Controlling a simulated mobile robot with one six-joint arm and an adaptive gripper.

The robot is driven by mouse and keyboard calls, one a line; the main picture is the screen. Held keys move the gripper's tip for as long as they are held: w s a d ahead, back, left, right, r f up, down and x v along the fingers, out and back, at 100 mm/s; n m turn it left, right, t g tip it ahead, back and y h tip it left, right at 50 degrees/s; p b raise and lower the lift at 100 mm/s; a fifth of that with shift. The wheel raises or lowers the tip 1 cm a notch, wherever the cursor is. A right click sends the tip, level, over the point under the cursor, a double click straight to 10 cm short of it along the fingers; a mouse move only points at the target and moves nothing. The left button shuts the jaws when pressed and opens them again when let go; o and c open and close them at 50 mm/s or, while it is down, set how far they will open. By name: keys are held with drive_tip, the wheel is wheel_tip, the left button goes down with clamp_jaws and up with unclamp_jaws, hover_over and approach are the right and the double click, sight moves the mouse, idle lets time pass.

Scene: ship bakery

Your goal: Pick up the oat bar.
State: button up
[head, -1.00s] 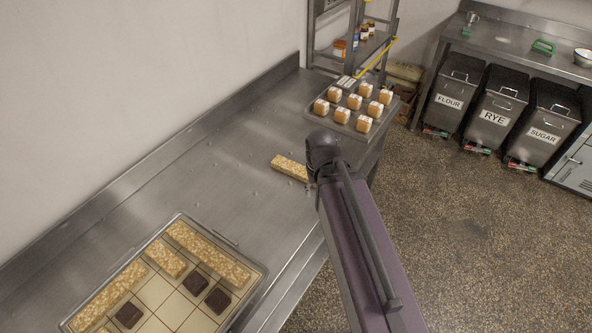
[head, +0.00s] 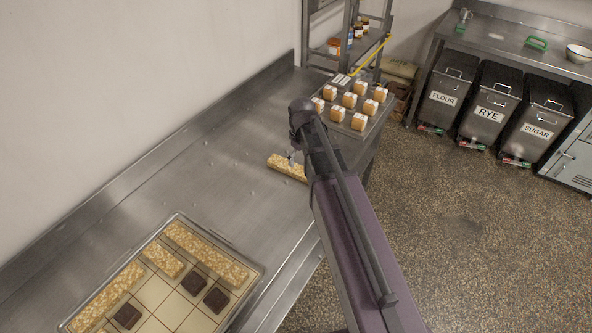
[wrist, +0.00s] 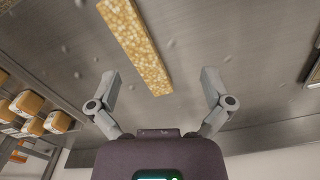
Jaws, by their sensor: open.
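A long golden oat bar (head: 284,167) lies alone on the steel counter, partly hidden behind my arm in the head view. In the wrist view the oat bar (wrist: 137,47) shows ahead of my gripper, lying lengthwise and slightly slanted. My gripper (wrist: 163,83) is open and empty, with its fingers spread wide to either side. The bar's near end lies between the two fingertips in the picture, a little left of centre, and neither finger appears to touch it. In the head view my arm hides most of the gripper.
A tray (head: 255,268) at the counter's near end holds more oat bars and dark brown squares. A tray (head: 352,130) of small orange-and-white blocks stands beyond the loose bar. A shelf rack (head: 347,60) stands at the far end.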

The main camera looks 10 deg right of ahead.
sight(295, 168)
drive_tip(key=w+n, duration=0.3)
drive_tip(key=w, duration=0.5)
drive_tip(key=shift+r+n, duration=0.2)
drive_tip(key=shift+n, duration=0.1)
drive_tip(key=shift+d+f, duration=0.1)
drive_tip(key=shift+f, duration=0.05)
wheel_tip(295, 168, down, 8)
drive_tip(key=b, duration=0.8)
drive_tip(key=shift+f, duration=0.15)
drive_tip(key=shift+s+a+f+b, duration=0.1)
drive_tip(key=shift+a+f+b, duration=0.05)
drive_tip(key=shift+f+b, duration=1.2)
drive_tip(key=shift+a+f+b, duration=0.15)
drive_tip(key=shift+f+b, duration=1.1)
drive_tip(key=shift+b, duration=0.2)
drive_tip(key=c, duration=1.2)
drive_tip(key=shift+c, duration=0.2)
